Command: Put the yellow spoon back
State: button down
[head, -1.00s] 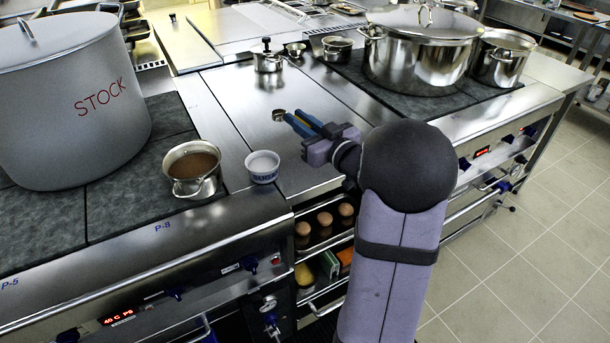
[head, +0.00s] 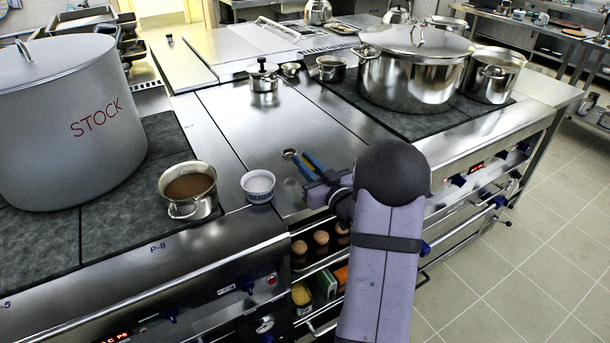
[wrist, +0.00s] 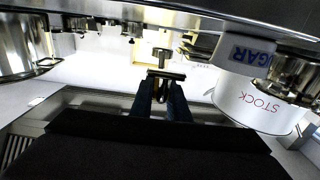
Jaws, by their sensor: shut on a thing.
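My gripper (head: 308,163) is over the steel counter near its front edge, to the right of the white sugar bowl (head: 258,187). Its blue fingers are shut on the yellow spoon (head: 296,162). The spoon's small dark end points away from me, up and left, past the fingertips. Most of the handle is hidden by the fingers. In the wrist view my fingers (wrist: 160,92) show at centre, with a small metal piece between them; the yellow does not show there.
A small pan of brown liquid (head: 189,188) stands left of the sugar bowl. The big STOCK pot (head: 70,120) is further left. A lidded pot (head: 415,70) stands back right. Eggs (head: 321,238) lie on an open shelf below the counter. The counter's middle (head: 262,125) is clear.

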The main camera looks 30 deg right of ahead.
jog(key=shift+f, duration=2.1)
jog(key=shift+f, duration=0.1)
jog(key=c, duration=1.7)
grip_release()
jog(key=shift+r, duration=0.25)
jog(key=s+b, duration=0.2)
jog(key=s, duration=1)
jog(key=shift+f, duration=0.15)
